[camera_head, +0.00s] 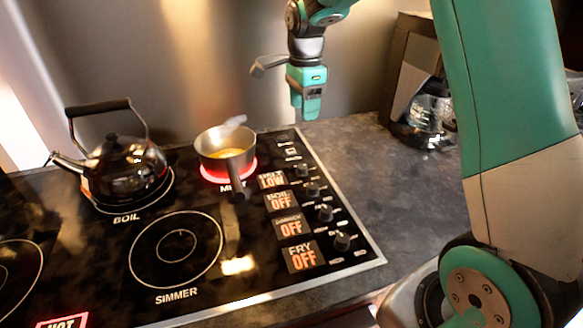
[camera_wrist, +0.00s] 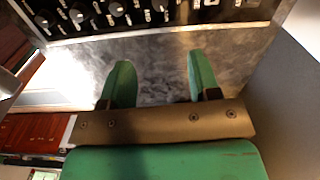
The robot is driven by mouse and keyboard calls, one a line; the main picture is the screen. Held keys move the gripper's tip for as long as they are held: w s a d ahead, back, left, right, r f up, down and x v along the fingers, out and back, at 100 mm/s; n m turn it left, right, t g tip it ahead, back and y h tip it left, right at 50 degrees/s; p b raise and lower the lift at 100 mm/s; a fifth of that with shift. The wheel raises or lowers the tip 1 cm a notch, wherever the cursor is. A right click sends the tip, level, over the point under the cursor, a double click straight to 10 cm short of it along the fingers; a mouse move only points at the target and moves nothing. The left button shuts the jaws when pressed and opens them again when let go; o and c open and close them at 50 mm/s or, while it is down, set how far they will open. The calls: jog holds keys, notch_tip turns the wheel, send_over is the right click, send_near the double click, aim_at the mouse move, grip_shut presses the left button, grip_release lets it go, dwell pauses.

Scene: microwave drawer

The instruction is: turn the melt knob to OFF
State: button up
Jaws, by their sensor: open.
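The melt knob (camera_head: 302,170) is the farthest of a row of dark knobs along the right side of the black cooktop. In the wrist view the melt knob appears to be the rightmost one (camera_wrist: 160,5), at the top edge. My gripper (camera_head: 308,112) hangs above the far end of the counter, beyond the knob and apart from it. In the wrist view my gripper (camera_wrist: 160,70) has its green fingers spread, with only bare counter between them.
A small pan (camera_head: 225,142) with yellow contents sits on the glowing red melt burner. A black kettle (camera_head: 125,165) stands on the boil burner. A coffee maker (camera_head: 420,95) stands at the back right. The counter right of the knobs (camera_head: 385,185) is clear.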

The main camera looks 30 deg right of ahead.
aim_at(302, 166)
notch_tip(302, 166, down, 17)
jog(key=shift+f+p, duration=0.15)
jog(key=shift+p, duration=1.1)
jog(key=c, duration=0.9)
jog(key=shift+n, duration=0.3)
jog(key=n+b, duration=0.1)
jog(key=n, duration=1.2)
jog(key=shift+n, duration=0.3)
